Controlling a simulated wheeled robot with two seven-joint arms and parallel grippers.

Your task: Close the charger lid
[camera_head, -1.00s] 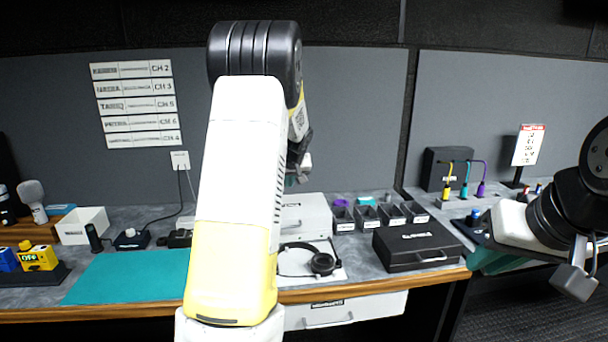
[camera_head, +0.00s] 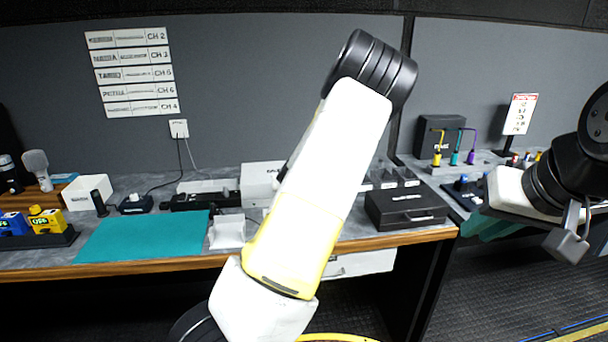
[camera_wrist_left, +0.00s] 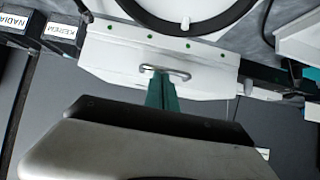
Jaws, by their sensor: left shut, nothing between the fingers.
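A white box that looks like the charger (camera_head: 261,183) stands at the back of the bench in the head view, its right part hidden behind my left arm. In the left wrist view its white panel (camera_wrist_left: 205,56) shows a row of green dots and a metal handle. My left gripper (camera_wrist_left: 160,90) has its teal fingers shut and empty, close to that handle; contact cannot be told. The lid's angle is unclear. The left fingers are hidden in the head view. My right gripper (camera_head: 570,243) hangs at the right, away from the charger; its jaw opening is unclear.
A black case (camera_head: 405,210) stands to the right of my left arm. A teal mat (camera_head: 143,238) lies clear on the left of the bench. A white holder (camera_head: 227,232) sits beside the mat. A dark ring-shaped object (camera_wrist_left: 190,22) shows near the panel in the wrist view.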

